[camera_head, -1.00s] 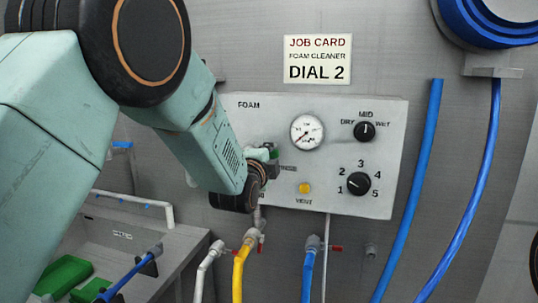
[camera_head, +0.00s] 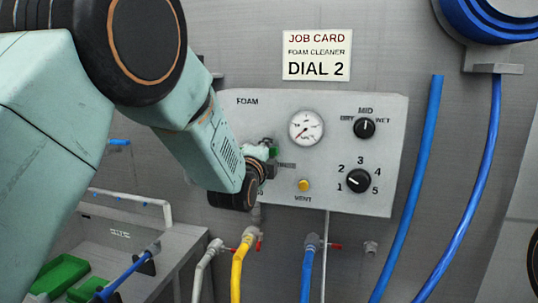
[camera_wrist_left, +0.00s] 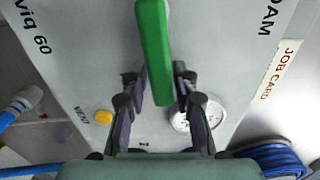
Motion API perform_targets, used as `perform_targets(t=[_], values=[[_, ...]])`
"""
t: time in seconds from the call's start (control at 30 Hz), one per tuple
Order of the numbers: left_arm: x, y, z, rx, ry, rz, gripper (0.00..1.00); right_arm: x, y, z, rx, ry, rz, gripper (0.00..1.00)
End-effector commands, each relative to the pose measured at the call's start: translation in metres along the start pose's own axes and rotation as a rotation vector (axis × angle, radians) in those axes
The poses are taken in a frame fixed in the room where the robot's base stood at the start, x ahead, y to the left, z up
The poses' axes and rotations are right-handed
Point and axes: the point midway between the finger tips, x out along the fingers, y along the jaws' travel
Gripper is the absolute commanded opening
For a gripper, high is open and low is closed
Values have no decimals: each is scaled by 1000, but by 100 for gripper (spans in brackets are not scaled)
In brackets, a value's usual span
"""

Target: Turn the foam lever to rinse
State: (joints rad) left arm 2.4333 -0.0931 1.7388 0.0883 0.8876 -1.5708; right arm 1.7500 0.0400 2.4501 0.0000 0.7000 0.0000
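The green foam lever (camera_wrist_left: 155,50) runs as a long bar from the top of the left wrist view to its middle. The fingers of my left gripper (camera_wrist_left: 160,80) stand one on each side of it, very close. I cannot tell whether both fingers press on it. In the head view my left gripper (camera_head: 264,160) is at the left part of the grey foam panel (camera_head: 340,185), and only a bit of green lever (camera_head: 273,151) shows past it. The gripper and wrist hide the lever's pivot and much of its label. My right gripper is not in view.
The panel carries a gauge (camera_head: 306,128), a mix knob (camera_head: 364,128), a numbered dial (camera_head: 358,181) pointing near 1 and a yellow vent button (camera_head: 304,185). A job card (camera_head: 317,56) hangs above, reading DIAL 2. Hoses hang below and right; a sink (camera_head: 175,245) stands lower left.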

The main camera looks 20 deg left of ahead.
Motion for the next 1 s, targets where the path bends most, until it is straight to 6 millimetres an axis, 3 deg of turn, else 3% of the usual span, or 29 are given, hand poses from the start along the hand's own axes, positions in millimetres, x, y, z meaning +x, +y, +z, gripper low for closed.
perform_targets(t=[0.13,0.53,1.0], values=[[-1,3,-1,0,2,7,43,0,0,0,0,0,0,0],[-7,5,-2,1,4,11,43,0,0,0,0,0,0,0],[-80,3,-2,4,4,10,43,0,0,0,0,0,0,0]])
